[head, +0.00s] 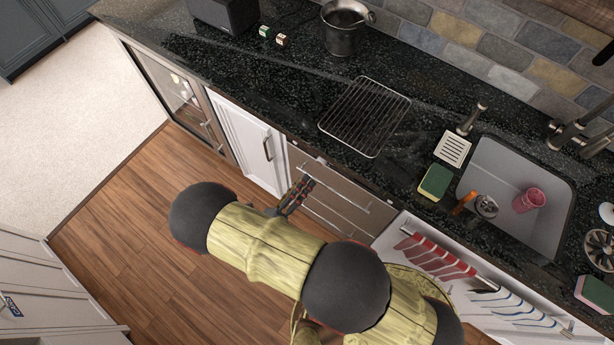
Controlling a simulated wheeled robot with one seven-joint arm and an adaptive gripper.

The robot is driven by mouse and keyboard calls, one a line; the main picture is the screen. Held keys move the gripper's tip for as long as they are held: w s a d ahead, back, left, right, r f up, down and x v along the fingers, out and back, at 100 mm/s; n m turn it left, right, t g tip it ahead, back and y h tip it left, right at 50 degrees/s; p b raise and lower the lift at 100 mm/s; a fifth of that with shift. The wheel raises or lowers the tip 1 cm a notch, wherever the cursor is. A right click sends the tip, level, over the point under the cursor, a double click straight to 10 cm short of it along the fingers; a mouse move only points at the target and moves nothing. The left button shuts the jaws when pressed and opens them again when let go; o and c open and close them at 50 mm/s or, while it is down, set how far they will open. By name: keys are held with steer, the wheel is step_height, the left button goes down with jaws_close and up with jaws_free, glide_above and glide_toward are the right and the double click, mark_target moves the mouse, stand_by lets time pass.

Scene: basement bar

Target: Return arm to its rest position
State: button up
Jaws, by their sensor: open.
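My arm reaches from the bottom of the head view up and left, over the wooden floor in front of the counter. My gripper (297,196) is at its far end, in front of the drawer fronts (345,192) below the counter. I see it from above and partly behind my arm. Its dark fingers are open, with nothing visible between them. I cannot tell whether the fingers touch a drawer handle or stay apart from it.
The black counter (290,85) holds a wire rack (365,115), a metal pot (343,30), a black speaker (224,12) and a sponge (435,182). A sink (510,170) with a red cup (528,200) is at right. Striped towels (440,258) hang below. Wooden floor (140,230) is clear at left.

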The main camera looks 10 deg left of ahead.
steer(key=shift+s+a, duration=0.1)
steer(key=shift+s, duration=0.15)
stand_by(0.5)
steer(key=s+d+f+m+g+h, duration=0.25)
steer(key=s+d+m+g, duration=0.25)
steer(key=d+m, duration=0.3)
steer(key=s+d+r+m+g, duration=0.45)
steer(key=r+m+g, duration=0.45)
steer(key=m, duration=0.4)
steer(key=w+d+r+m+g+y, duration=0.1)
steer(key=d+r+m+y, duration=0.1)
steer(key=r+m+y, duration=0.4)
steer(key=w+d+r+m+g+y, duration=0.1)
steer(key=d+r+m+g+y, duration=0.15)
steer(key=r+m, duration=0.65)
steer(key=d+r+m+t+y, duration=0.1)
steer(key=d+r+m+t, duration=0.5)
steer(key=d+r, duration=0.7)
step_height(320, 180, up, 3)
steer(key=shift+w+d+f+y, duration=0.1)
steer(key=shift+w+d+y, duration=0.2)
steer(key=shift+y, duration=0.1)
